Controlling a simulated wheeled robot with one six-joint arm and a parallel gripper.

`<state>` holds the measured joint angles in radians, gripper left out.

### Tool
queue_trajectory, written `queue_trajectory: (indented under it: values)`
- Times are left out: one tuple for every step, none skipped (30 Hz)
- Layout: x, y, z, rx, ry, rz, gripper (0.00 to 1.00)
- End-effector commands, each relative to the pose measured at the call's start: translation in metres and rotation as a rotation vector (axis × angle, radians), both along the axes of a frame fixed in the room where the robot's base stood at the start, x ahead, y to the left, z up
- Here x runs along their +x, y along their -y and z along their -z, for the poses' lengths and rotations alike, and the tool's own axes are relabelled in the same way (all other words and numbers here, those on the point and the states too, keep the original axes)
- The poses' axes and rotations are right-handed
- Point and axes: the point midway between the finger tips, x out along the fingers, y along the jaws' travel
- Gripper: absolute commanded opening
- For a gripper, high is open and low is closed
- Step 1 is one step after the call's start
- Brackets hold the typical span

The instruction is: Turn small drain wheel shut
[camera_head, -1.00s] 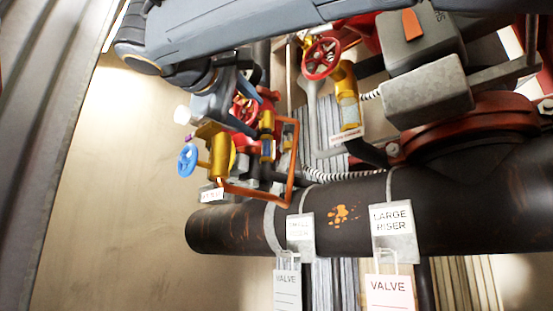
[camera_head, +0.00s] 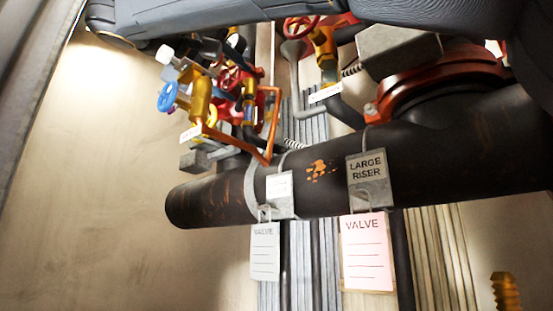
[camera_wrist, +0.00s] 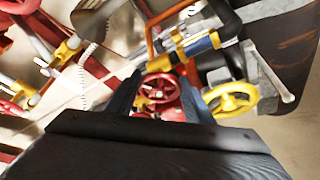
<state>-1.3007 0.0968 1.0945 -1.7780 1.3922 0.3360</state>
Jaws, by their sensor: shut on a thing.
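A small red handwheel (camera_wrist: 160,88) shows in the middle of the wrist view, between the two dark fingers of my gripper (camera_wrist: 158,84). My gripper is shut on this wheel, with one finger at each side of its rim. In the head view a red wheel (camera_head: 232,77) shows within the valve cluster at upper left, partly hidden by pipes and fittings. My arm crosses the top of that view, and the finger contact cannot be made out there. Which wheel is labelled as the drain cannot be read.
A yellow wheel (camera_wrist: 232,98) sits just right of my fingers. A blue wheel (camera_head: 168,96) and a copper pipe loop (camera_head: 270,125) are close by. A thick black pipe (camera_head: 225,195) with hanging valve tags (camera_head: 367,255) runs below. Bare wall lies at left.

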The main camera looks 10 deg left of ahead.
Motion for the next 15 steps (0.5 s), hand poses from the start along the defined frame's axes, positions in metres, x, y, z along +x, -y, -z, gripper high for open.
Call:
queue_trajectory:
  values:
    - [0.0002, -0.0008, 0.0020, -0.001, -0.004, 0.002, 0.25]
    - [0.0002, -0.0007, 0.0020, -0.001, -0.004, 0.002, 0.25]
    - [0.0002, -0.0007, 0.0020, -0.001, -0.004, 0.002, 0.25]
    - [0.0003, -0.0008, 0.0020, -0.001, -0.004, 0.002, 0.25]
    - [0.0003, -0.0007, 0.0021, -0.002, -0.004, 0.002, 0.25]
    - [0.0003, -0.0007, 0.0021, -0.002, -0.004, 0.002, 0.25]
    - [0.0003, -0.0007, 0.0021, -0.002, -0.004, 0.002, 0.25]
    - [0.0003, -0.0008, 0.0022, -0.002, -0.004, 0.002, 0.49]
    - [0.0003, -0.0007, 0.0021, -0.002, -0.004, 0.002, 0.55]
    - [0.0003, -0.0008, 0.0019, -0.002, -0.003, 0.001, 0.55]
    - [0.0003, -0.0007, 0.0019, -0.002, -0.003, 0.001, 0.55]
    - [0.0002, -0.0007, 0.0017, -0.002, -0.003, 0.001, 0.55]
    - [0.0003, -0.0005, 0.0015, -0.001, -0.003, 0.001, 0.55]
    - [0.0002, -0.0005, 0.0014, -0.001, -0.003, 0.001, 0.55]
    - [0.0002, -0.0004, 0.0012, -0.001, -0.003, 0.001, 0.55]
